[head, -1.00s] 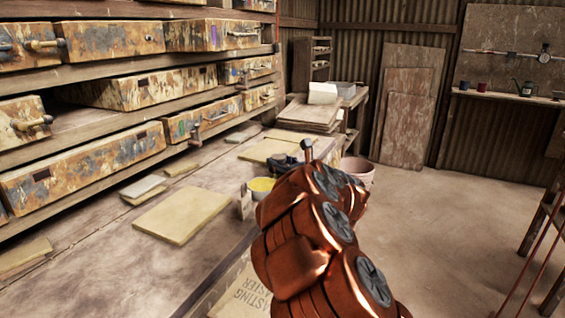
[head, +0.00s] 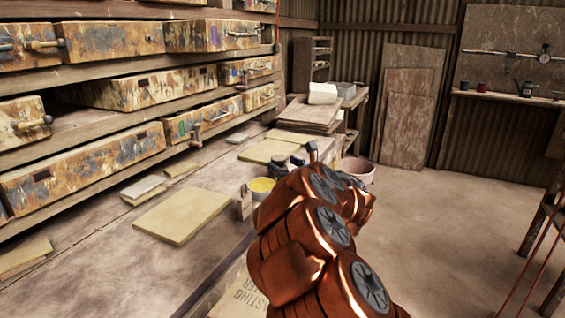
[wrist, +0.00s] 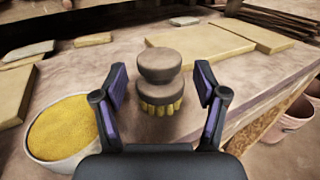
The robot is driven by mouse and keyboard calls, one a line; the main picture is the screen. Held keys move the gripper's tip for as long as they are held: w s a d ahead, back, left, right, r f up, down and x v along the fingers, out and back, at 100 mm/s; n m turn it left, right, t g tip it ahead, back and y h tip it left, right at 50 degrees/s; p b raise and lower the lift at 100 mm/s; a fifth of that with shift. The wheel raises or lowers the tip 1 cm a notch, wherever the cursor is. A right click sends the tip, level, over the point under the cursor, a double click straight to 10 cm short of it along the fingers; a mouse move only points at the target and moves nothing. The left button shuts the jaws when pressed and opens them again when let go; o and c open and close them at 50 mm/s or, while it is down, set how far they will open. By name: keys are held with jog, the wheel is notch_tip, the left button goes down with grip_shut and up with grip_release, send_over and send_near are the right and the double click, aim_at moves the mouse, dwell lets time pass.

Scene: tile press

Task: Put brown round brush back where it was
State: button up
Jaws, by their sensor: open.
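The brown round brush (wrist: 160,70) stands upright on the workbench (wrist: 225,93) in the wrist view. It has a rounded brown knob over a wider brown body, with yellow bristles pointing down. My gripper (wrist: 161,82) is open, with one finger to the left and one to the right of the brush. Gaps show between the fingers and the brush in this view. In the head view my arm hides the brush or leaves it too unclear to tell.
A bowl of yellow powder (wrist: 66,125) stands close by my left finger; it also shows in the head view (head: 261,184). Flat yellowish slabs (head: 183,216) lie on the bench. A pink bucket (head: 356,170) is beyond the bench edge. Drawers (head: 85,163) line the left.

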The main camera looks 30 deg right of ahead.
jog(key=s, duration=1)
jog(key=shift+d, duration=0.3)
